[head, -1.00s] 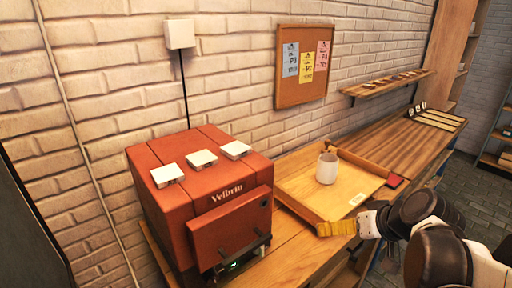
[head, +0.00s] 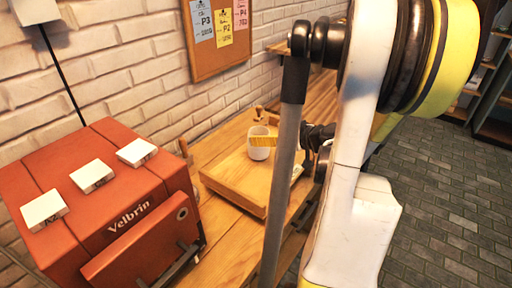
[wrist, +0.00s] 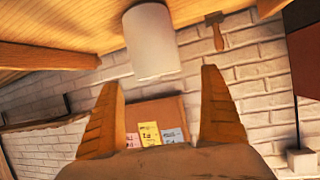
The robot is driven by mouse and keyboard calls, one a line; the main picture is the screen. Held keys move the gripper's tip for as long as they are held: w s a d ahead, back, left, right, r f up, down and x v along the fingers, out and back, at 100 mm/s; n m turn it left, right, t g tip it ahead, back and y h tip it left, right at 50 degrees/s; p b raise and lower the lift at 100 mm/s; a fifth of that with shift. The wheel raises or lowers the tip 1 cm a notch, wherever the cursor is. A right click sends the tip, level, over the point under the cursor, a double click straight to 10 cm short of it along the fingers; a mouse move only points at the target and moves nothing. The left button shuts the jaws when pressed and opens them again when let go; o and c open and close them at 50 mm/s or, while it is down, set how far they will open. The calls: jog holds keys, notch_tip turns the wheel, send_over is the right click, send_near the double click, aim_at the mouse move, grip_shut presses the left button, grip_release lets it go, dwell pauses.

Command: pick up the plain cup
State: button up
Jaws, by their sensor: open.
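The plain white cup (head: 258,150) stands upright on the wooden tray (head: 232,196). In the wrist view, which is upside down, the cup (wrist: 152,42) appears ahead of the fingertips, between their lines. My gripper (wrist: 159,76) is open, with its two yellow-orange fingers apart and nothing held. In the head view a yellow finger (head: 263,141) crosses in front of the cup. I cannot tell whether it touches the cup. My arm hides the right part of the tray.
A small wooden tool (wrist: 216,32) is near the cup. The brick wall (head: 120,65) with a pinboard (head: 218,48) is behind. Tiled floor (head: 450,200) lies open at right.

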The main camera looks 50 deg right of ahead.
aim_at(253, 133)
jog(key=b+x, duration=0.1)
jog(key=x, duration=0.1)
jog(key=f+b+x, duration=0.1)
jog(key=x, duration=0.2)
jog(key=shift+d, duration=0.15)
jog(key=c, duration=1.5)
jog(key=shift+r, duration=0.1)
